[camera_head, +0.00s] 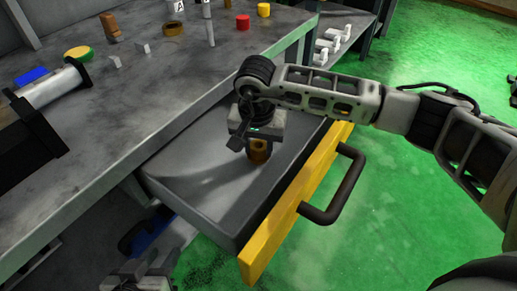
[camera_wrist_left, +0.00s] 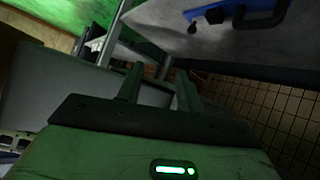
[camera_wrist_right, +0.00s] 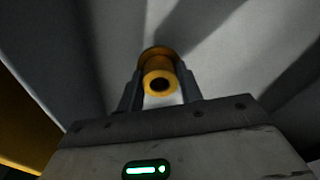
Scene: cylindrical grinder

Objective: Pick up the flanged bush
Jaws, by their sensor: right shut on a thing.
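The flanged bush (camera_head: 258,151) is a brown-gold ring-shaped part low inside the open drawer. In the right wrist view the bush (camera_wrist_right: 158,72) shows its round end with a dark bore and a wider flange beyond. My right gripper (camera_head: 257,141) points down into the drawer and is shut on the bush, one finger on each side. I cannot tell whether the bush touches the drawer floor. My left gripper (camera_wrist_left: 158,88) is open and empty, its fingers apart; in the head view my left arm's end is low, beside the drawer, partly cut off by the picture edge.
The grey drawer (camera_head: 190,185) has a yellow front (camera_head: 290,205) with a dark handle (camera_head: 342,190). The workbench (camera_head: 130,100) above it carries a yellow cylinder (camera_head: 263,10), a red cylinder (camera_head: 243,22), a brown ring (camera_head: 174,29) and other small parts. Green floor lies to the right.

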